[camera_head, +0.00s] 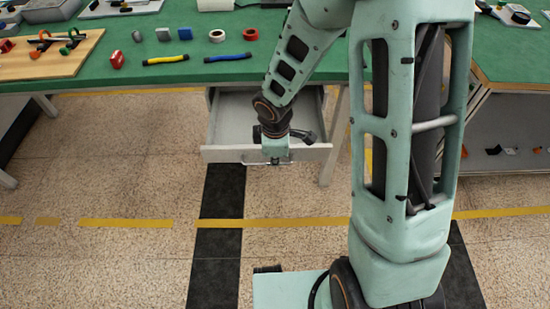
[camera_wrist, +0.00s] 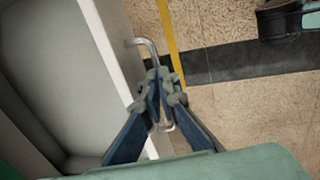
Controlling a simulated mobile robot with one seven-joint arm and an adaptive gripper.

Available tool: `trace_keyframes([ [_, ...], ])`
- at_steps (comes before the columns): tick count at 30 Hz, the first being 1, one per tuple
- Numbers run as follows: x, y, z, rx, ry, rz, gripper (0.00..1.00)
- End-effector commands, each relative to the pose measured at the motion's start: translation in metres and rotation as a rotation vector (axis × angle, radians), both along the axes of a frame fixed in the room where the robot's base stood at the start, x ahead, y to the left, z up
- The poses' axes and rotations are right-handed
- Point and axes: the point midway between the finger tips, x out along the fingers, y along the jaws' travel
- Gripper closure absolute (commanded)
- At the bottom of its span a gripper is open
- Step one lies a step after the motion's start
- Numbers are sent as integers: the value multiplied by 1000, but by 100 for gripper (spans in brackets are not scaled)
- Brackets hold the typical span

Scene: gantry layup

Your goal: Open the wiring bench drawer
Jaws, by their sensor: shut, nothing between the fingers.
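The wiring bench drawer (camera_head: 228,122) stands pulled out under the green bench, its grey inside showing, and looks empty where I can see it. In the wrist view the pale drawer front (camera_wrist: 105,45) runs down the left of my fingers, with the open box beyond it. The metal bar handle (camera_wrist: 146,43) shows above and below my fingertips. My gripper (camera_wrist: 162,90) is shut with nothing held, its fingertips over the middle of the handle. In the head view my gripper (camera_head: 276,156) is at the drawer front and partly hidden by my wrist.
The green wiring bench (camera_head: 130,62) carries a yellow-black tool (camera_head: 166,60), a blue-yellow tool (camera_head: 228,58), tape rolls (camera_head: 217,36) and a wooden board (camera_head: 50,57). Another bench (camera_head: 505,60) stands at right. The speckled floor before the drawer is clear.

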Motion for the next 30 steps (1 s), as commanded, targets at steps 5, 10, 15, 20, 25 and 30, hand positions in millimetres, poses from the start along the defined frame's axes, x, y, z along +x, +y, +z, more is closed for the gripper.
trace_keyframes([
  [5, -5, -3, -5, -6, 13, -3, 86],
  [10, -4, -3, -4, -5, 10, -3, 86],
  [15, -3, -3, 0, -4, 7, -4, 86],
  [20, -4, -2, 18, -1, 1, -5, 86],
  [25, -8, -1, 48, 0, -2, -4, 86],
  [30, -15, -1, 77, -1, -2, -4, 86],
])
